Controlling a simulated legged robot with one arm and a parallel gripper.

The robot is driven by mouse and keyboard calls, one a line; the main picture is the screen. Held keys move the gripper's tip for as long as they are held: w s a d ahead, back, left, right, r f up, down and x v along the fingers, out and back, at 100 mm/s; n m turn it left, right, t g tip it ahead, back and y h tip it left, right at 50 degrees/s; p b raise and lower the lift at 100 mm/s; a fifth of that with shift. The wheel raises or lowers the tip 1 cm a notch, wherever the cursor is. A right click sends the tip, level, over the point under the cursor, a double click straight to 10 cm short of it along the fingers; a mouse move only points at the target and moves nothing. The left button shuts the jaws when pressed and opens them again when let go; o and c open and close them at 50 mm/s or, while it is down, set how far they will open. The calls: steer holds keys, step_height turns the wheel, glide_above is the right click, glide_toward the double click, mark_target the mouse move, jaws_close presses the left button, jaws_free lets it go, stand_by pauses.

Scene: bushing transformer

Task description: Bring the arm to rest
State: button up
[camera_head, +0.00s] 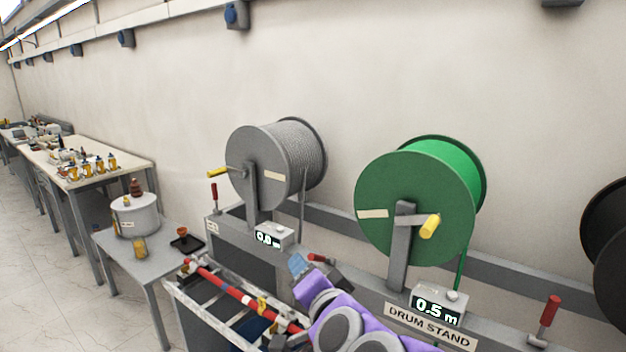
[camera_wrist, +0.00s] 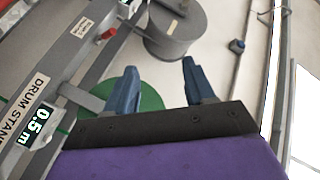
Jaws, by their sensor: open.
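My arm, purple with grey joints, reaches up from the bottom of the head view. My gripper (camera_head: 297,264) is in front of the drum stand (camera_head: 345,290), below and between the grey and green drums. In the wrist view my gripper (camera_wrist: 160,88) shows two blue fingers spread apart with nothing between them. Behind the fingers in that view are the green drum (camera_wrist: 148,98) and the grey drum (camera_wrist: 178,38). I cannot tell from these frames whether the fingers touch anything.
The stand holds the grey drum (camera_head: 275,160), the green drum (camera_head: 420,205) with a yellow crank handle, and a black drum (camera_head: 608,240). A display (camera_head: 438,305) reads 0.5 m. A small table (camera_head: 150,255) with a grey pot (camera_head: 136,215) stands left. Floor is open at far left.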

steer(key=s+d+f+n+g, duration=0.3)
steer(key=s+f+n+g, duration=0.5)
steer(key=s+f, duration=0.55)
steer(key=s+d+f+g+h, duration=0.2)
steer(key=s+d+g, duration=0.2)
steer(key=s, duration=0.5)
steer(key=s+d+f+g+h, duration=0.2)
steer(key=s+d+g, duration=0.2)
steer(key=s+d, duration=0.3)
steer(key=shift+s+d+f+m+g+h, duration=0.3)
steer(key=shift+s+d+m+h, duration=0.1)
steer(key=shift+s, duration=0.85)
steer(key=shift+a, duration=0.1)
steer(key=shift+c, duration=0.5)
